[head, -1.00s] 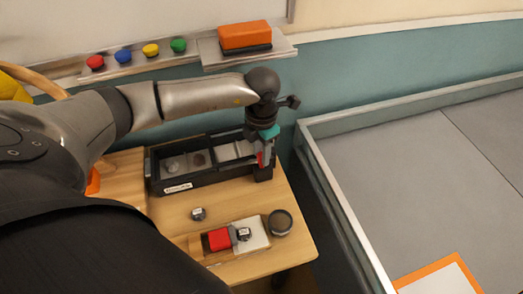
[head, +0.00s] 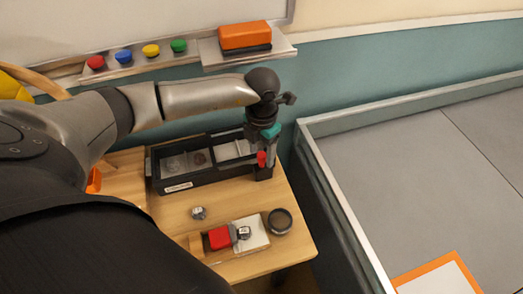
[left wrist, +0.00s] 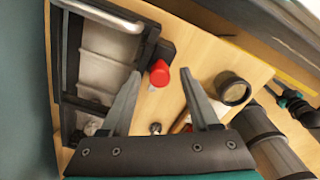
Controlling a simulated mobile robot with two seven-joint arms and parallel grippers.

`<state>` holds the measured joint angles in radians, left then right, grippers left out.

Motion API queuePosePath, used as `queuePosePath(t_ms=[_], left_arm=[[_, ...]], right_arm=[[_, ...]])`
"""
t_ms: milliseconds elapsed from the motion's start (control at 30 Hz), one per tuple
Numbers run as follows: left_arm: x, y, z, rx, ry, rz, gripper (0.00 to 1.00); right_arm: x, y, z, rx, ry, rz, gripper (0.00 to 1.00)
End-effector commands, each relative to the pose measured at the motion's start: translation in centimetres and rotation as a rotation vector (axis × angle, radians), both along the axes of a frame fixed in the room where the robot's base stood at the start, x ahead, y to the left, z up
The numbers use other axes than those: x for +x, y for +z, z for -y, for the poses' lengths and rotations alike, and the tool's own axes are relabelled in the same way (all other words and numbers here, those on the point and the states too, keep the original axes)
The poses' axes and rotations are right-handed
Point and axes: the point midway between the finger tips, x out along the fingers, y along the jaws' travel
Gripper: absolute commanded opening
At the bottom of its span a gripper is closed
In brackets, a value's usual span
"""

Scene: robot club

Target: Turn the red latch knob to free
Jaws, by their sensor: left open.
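The red latch knob (head: 262,159) is at the right end of a black case (head: 176,188) on the wooden table. In the left wrist view the knob (left wrist: 160,74) shows between my fingertips, with a gap on each side. My left gripper (left wrist: 161,77) is open and empty, pointing down over that end of the case. In the head view the gripper partly hides the knob. I cannot tell how far the fingertips are above it.
A walled grey field (head: 420,150) is at the right. A whiteboard ledge (head: 205,57) runs behind.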

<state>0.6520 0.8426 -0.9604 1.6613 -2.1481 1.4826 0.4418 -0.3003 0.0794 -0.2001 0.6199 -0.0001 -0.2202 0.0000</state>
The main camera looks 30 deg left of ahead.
Motion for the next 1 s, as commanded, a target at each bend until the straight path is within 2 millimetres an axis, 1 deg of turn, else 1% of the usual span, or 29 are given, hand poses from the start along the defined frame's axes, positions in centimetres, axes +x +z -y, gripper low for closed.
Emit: queuePosePath(t_ms=[167, 267, 367, 600, 700, 833, 1000], left_arm=[[0.0, 0.4, 0.0, 0.001, 0.000, 0.001, 0.62], [0.1, 1.6, 0.0, 0.000, 0.000, 0.004, 0.62], [0.1, 3.6, 0.0, 0.000, -0.002, 0.006, 0.62], [0.1, 9.5, 0.0, 0.001, -0.001, 0.006, 0.62], [0.1, 11.6, 0.0, 0.000, -0.001, 0.005, 0.62], [0.0, 13.7, 0.1, -0.001, -0.001, 0.003, 0.62], [0.0, 15.0, 0.1, 0.000, 0.000, 0.001, 0.62]], right_arm=[[0.0, 0.1, 0.0, 0.000, 0.000, 0.000, 0.50], [0.0, 0.3, 0.0, 0.000, 0.000, 0.000, 0.50], [0.0, 0.6, 0.0, 0.000, 0.000, 0.000, 0.50], [0.0, 1.2, 0.0, 0.000, 0.000, 0.000, 0.50], [0.0, 1.3, 0.0, 0.000, 0.000, 0.000, 0.50], [0.0, 1.5, 0.0, -0.001, 0.000, 0.001, 0.50], [0.0, 1.5, 0.0, 0.000, 0.000, 0.001, 0.50]])
